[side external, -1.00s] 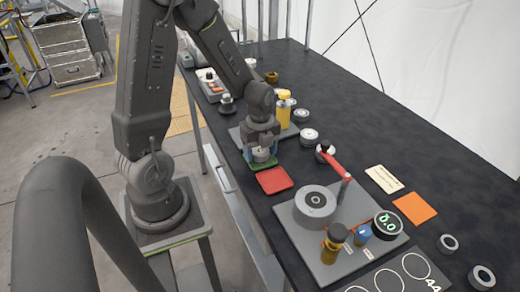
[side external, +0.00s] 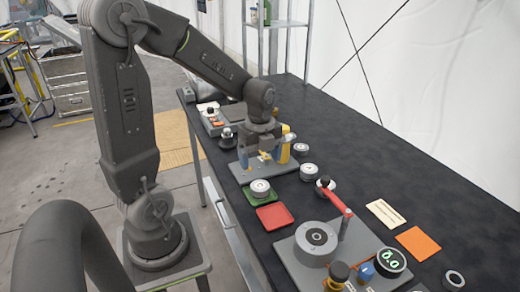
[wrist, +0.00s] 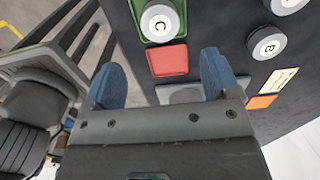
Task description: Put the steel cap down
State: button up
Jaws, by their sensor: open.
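A round steel cap (side external: 261,187) with a pale top sits on the green tray (side external: 273,201). In the wrist view the cap (wrist: 160,23) shows the letter C, and the green tray (wrist: 137,12) lies around it. My gripper (side external: 266,160) is above and behind the tray in the side view, clear of the cap. In the wrist view its two blue fingers (wrist: 163,78) are wide apart with nothing between them. The fingertips are partly hidden in the side view.
A red tray (side external: 274,217) lies beside the green one. Similar caps stand nearby, one marked B (wrist: 268,43). A yellow part (side external: 285,152) stands close behind my gripper.

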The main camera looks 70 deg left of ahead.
jog(key=s+d+r+n+t, duration=0.5)
jog(key=s+d+r+n, duration=0.3)
jog(key=n, duration=1)
jog(key=d+r, duration=0.3)
jog(key=d, duration=0.3)
jog(key=shift+t, duration=0.3)
